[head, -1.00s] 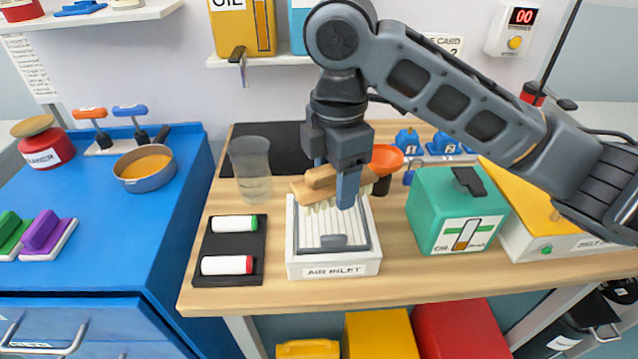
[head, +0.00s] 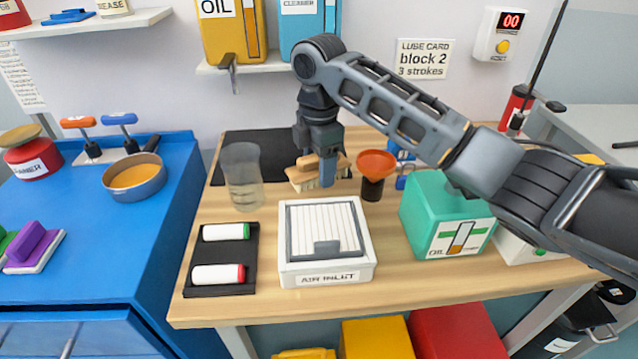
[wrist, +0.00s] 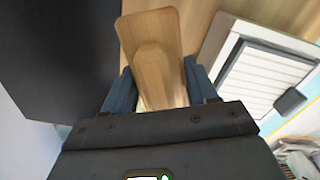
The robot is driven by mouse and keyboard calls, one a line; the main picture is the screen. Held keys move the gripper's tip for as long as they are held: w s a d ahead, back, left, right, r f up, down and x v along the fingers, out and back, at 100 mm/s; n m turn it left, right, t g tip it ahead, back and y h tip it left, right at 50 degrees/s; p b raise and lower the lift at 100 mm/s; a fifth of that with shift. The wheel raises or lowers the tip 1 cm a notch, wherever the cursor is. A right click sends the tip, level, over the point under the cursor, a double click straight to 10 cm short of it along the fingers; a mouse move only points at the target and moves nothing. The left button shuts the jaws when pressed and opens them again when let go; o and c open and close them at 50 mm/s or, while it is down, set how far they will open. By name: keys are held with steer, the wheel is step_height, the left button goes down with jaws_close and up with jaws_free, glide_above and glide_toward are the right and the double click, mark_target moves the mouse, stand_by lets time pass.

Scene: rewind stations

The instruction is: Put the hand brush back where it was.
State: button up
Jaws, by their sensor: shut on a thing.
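The hand brush (head: 304,178) has a light wooden body and handle with pale bristles below. My gripper (head: 326,178) is shut on it, behind the white air inlet box (head: 325,275) on the wooden bench. In the wrist view the brush (wrist: 152,38) lies between the two blue fingers of my gripper (wrist: 157,88), its handle uppermost. The dark mat (head: 250,145) is behind and left of the brush. I cannot tell whether the bristles touch the bench.
A clear cup (head: 242,178) stands left of the brush. An orange funnel on a dark jar (head: 375,170) stands close on its right. A green oil box (head: 445,215) is further right. A black tray with two markers (head: 221,258) lies front left.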

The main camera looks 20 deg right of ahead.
steer(key=shift+f, duration=2.5)
steer(key=shift+f, duration=0.1)
steer(key=o, duration=1)
step_height(320, 180, up, 12)
steer(key=shift+r, duration=0.15)
